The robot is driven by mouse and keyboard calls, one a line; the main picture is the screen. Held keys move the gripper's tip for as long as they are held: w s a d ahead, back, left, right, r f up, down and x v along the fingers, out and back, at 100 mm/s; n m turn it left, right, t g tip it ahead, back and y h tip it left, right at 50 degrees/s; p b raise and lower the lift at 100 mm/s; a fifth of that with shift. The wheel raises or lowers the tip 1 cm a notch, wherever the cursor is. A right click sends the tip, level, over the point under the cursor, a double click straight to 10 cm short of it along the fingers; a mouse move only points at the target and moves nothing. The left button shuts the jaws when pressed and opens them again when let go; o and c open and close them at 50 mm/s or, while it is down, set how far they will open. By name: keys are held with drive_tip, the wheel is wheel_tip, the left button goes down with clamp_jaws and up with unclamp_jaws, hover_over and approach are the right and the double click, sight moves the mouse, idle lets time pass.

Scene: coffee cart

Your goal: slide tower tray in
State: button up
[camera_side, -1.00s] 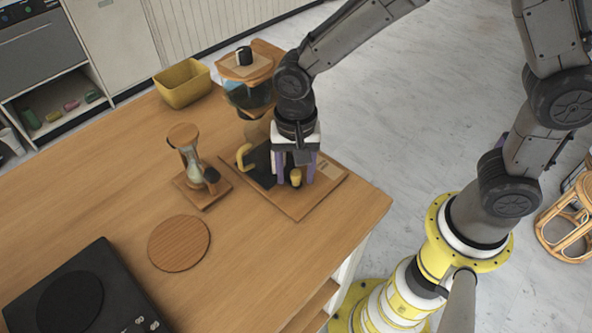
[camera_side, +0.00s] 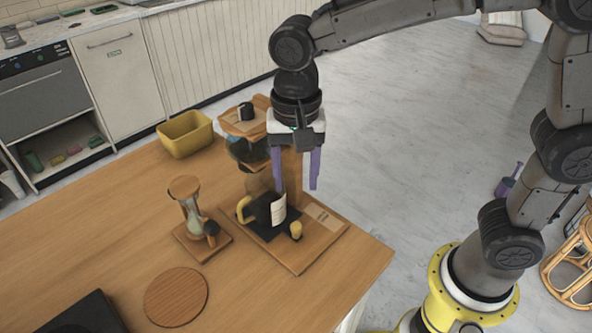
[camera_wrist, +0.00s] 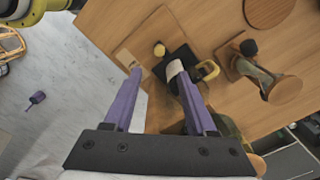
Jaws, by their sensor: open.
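The coffee tower (camera_side: 243,124) stands on the table with a wooden upper part and a dark knob on top. A yellow handle (camera_side: 243,209) and a pale curved piece (camera_side: 279,209) show at the tray. My gripper (camera_side: 311,184) is open and empty, its purple fingers pointing down, above the base board. Its fingers also show in the wrist view (camera_wrist: 157,75).
An hourglass-shaped glass piece (camera_side: 191,212) on a wooden stand is left of the tower. A round wooden coaster (camera_side: 175,296) lies in front. A yellow bin (camera_side: 186,135) stands behind. The table's right edge is near the base board.

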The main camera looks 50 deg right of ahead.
drive_tip(key=shift+r, duration=0.45)
drive_tip(key=shift+c, duration=0.2)
